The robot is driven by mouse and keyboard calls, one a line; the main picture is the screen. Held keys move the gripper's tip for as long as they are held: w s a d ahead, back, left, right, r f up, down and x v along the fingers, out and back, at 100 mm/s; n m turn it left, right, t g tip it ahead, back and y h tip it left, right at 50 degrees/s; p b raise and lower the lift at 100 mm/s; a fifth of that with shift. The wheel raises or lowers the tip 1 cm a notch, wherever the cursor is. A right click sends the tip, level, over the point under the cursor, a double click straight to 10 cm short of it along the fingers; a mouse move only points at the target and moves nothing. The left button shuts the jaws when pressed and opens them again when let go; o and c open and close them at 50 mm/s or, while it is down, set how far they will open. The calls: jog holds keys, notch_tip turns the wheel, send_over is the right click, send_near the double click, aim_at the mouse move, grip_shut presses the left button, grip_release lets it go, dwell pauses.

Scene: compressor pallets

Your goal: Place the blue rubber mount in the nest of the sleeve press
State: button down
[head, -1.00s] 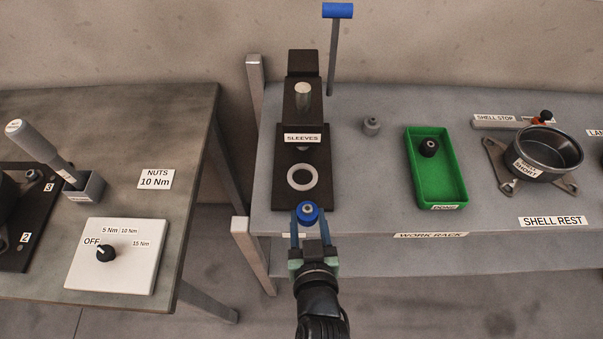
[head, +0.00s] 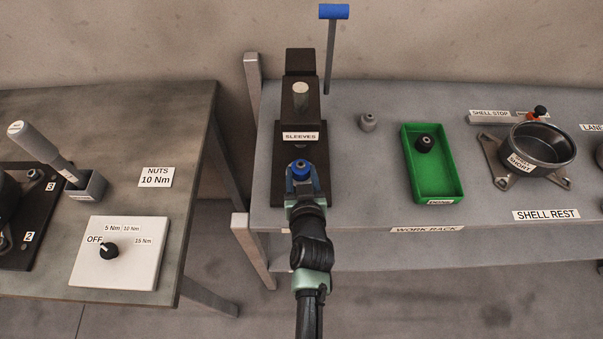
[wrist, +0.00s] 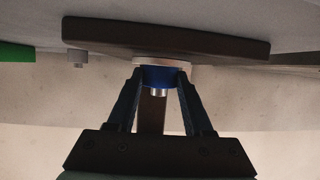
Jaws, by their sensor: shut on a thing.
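The blue rubber mount (head: 301,168) has a metal stud. My gripper (head: 302,184) is shut on it, over the front part of the sleeve press (head: 284,158). The press is dark, with a metal ram top and a SLEEVES label. In the wrist view the blue mount (wrist: 158,77) sits between the two fingertips of my gripper (wrist: 160,80), right against or very near the pale nest ring (wrist: 179,61) on the dark base plate (wrist: 225,46). In the head view the mount and fingers hide most of the ring. I cannot tell whether the mount is seated.
A grey mount (head: 368,122) stands right of the press. A green tray (head: 447,187) holds a black mount (head: 424,143). A metal shell (head: 541,147) rests further right. A blue-topped post (head: 333,12) stands behind. A second table with a dial box (head: 118,270) is at left.

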jog(key=shift+f+b, duration=0.4)
jog(key=shift+c, duration=1.5)
grip_release()
jog(key=shift+s+f, duration=0.1)
jog(key=shift+s, duration=0.05)
jog(key=shift+r+p, duration=0.4)
jog(key=shift+p, duration=0.2)
jog(key=v, duration=1.1)
jog(key=shift+s+r, duration=0.25)
jog(key=shift+s, duration=0.1)
